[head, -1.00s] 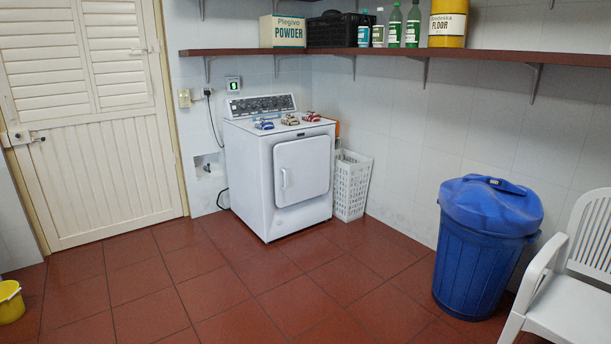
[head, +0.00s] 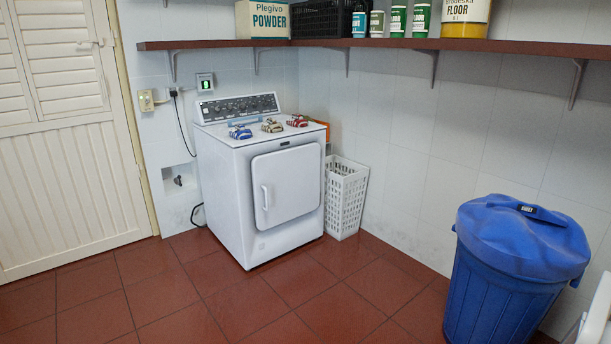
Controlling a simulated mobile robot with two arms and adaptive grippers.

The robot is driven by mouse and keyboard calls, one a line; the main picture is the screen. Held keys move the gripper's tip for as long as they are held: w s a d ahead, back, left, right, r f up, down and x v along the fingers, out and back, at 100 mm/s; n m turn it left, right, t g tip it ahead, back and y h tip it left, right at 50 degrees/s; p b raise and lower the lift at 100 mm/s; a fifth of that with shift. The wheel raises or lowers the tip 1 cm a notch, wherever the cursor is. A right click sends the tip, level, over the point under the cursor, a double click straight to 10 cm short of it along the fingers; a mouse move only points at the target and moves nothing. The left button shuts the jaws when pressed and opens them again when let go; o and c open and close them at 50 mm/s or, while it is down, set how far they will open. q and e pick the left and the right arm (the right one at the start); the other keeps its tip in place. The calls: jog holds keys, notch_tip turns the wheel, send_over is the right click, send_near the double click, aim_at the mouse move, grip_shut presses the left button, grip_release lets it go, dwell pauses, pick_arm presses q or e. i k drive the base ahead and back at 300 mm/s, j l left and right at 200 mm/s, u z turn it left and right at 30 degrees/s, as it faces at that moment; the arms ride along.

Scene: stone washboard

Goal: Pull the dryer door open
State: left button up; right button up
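The white dryer (head: 230,220) stands in the far corner, against the tiled wall, with its control panel at the back of its top. Its square dryer door (head: 290,185) on the front face is shut. A white vertical door handle (head: 265,198) sits near the door's left edge. Neither of my grippers is in the head view, and the dryer is some distance ahead across the floor.
A white basket (head: 345,200) stands right of the dryer. A blue bin (head: 515,290) stands at the right, with part of a white chair (head: 597,315) beside it. Small striped items (head: 272,126) lie on the dryer. The red tiled floor (head: 250,310) before it is clear.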

aim_at(286, 182)
jog(key=i+u, duration=0.25)
jog(key=i, duration=0.25)
jog(key=i+l+u, duration=0.2)
jog(key=i, duration=0.3)
jog(key=i+l+u, duration=0.25)
jog(key=i, duration=0.25)
jog(key=i+l+u, duration=0.2)
jog(key=i, duration=0.25)
